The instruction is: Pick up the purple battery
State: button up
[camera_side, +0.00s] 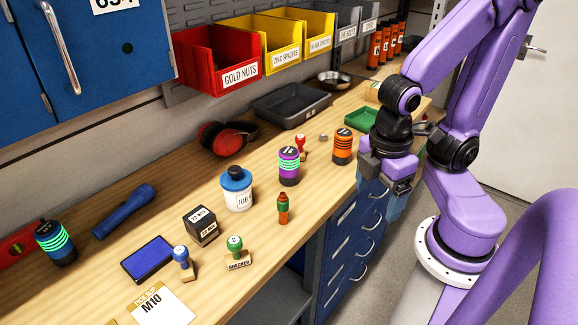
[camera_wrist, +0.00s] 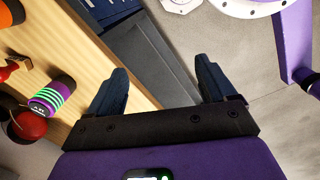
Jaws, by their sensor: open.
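The purple battery (camera_side: 289,166) is an upright cylinder with glowing green rings and a dark top, standing on the wooden bench. It also shows at the left of the wrist view (camera_wrist: 52,95), outside my fingers. My gripper (camera_side: 390,202) is right of the battery, by the bench's front edge, and its fingers point down. In the wrist view the two dark blue fingers (camera_wrist: 160,80) are spread apart with nothing between them. They are clear of the battery.
An orange battery (camera_side: 342,147) and a red stamp (camera_side: 301,148) stand near the purple battery. A white jar with a blue lid (camera_side: 238,190) and an orange-green item (camera_side: 282,208) are also close. Red earmuffs (camera_side: 222,138) and a dark tray (camera_side: 291,104) lie behind. Blue drawers (camera_side: 345,240) are below.

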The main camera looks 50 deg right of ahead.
notch_tip(320, 180, down, 4)
jog(key=w+d+r+n+t+h, duration=0.1)
jog(key=d+n+h, duration=0.2)
jog(key=h, duration=0.2)
jog(key=n+t+h, duration=0.2)
jog(key=n+t, duration=1.3)
send_near(294, 158)
jog(key=x, duration=0.7)
jog(key=shift+w+d+r, duration=0.15)
jog(key=shift+w+r, duration=0.05)
jog(key=shift+x, duration=2.45)
jog(key=shift+f, duration=0.15)
jog(key=shift+c, duration=0.3)
